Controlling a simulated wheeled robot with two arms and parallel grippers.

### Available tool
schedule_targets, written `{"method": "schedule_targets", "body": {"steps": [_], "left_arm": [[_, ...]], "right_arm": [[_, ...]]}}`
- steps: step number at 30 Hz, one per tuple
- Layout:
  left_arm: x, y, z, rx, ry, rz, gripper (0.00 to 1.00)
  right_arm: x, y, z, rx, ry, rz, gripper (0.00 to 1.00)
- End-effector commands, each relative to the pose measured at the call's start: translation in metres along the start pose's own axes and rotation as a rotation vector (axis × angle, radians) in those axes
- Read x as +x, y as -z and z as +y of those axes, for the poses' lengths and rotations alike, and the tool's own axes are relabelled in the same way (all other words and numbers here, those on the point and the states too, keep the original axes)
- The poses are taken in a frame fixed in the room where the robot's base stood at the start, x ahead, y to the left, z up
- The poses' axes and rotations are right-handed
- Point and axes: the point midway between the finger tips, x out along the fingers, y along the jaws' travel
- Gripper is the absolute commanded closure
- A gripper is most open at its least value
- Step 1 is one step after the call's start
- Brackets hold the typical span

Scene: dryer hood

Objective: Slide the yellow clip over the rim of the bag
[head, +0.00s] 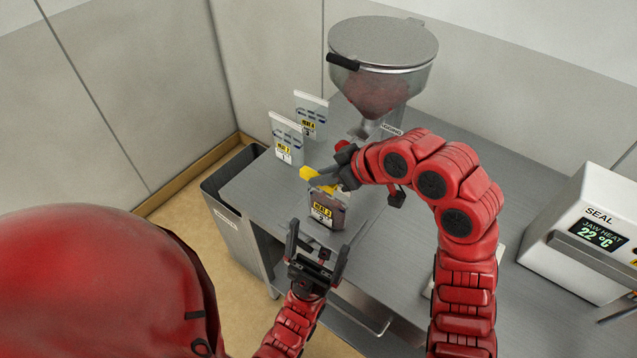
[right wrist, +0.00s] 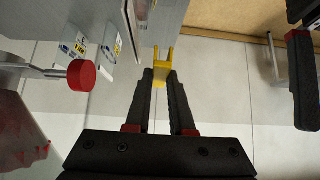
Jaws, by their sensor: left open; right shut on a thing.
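The yellow clip (head: 309,174) is between the fingers of my right gripper (head: 326,181), which is shut on it. In the right wrist view the clip (right wrist: 163,70) sticks out past the fingertips with its two prongs pointing away from the gripper. The bag (head: 327,212), dark with a yellow-and-white label, stands upright on the steel bench below the clip. The gripper hides part of the bag's top. I cannot tell whether the clip touches the rim. My left gripper (head: 316,252) is open and empty in front of the bag, fingers pointing toward it.
Two pale labelled bags (head: 287,138) (head: 311,114) stand behind to the left. A hopper (head: 380,65) rises behind my right arm, with a red knob (right wrist: 80,75) near the right wrist. A sealer (head: 590,225) stands at right. A grey bin (head: 238,238) is left of the bench.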

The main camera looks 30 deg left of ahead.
Motion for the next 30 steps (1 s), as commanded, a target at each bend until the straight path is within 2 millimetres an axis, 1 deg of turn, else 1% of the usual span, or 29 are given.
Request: {"method": "schedule_targets", "body": {"steps": [1,21,30], "left_arm": [[-0.005,-0.001,0.000,0.000,0.000,0.000,0.00],[-0.039,-0.007,0.002,0.000,0.000,0.000,0.00],[-0.051,-0.009,0.003,0.000,0.000,0.000,0.00]], "right_arm": [[0.002,-0.002,0.003,0.001,0.000,0.001,1.00],[0.007,-0.007,0.038,-0.001,0.001,0.000,1.00],[0.017,-0.017,0.037,0.000,0.001,0.000,1.00]]}}
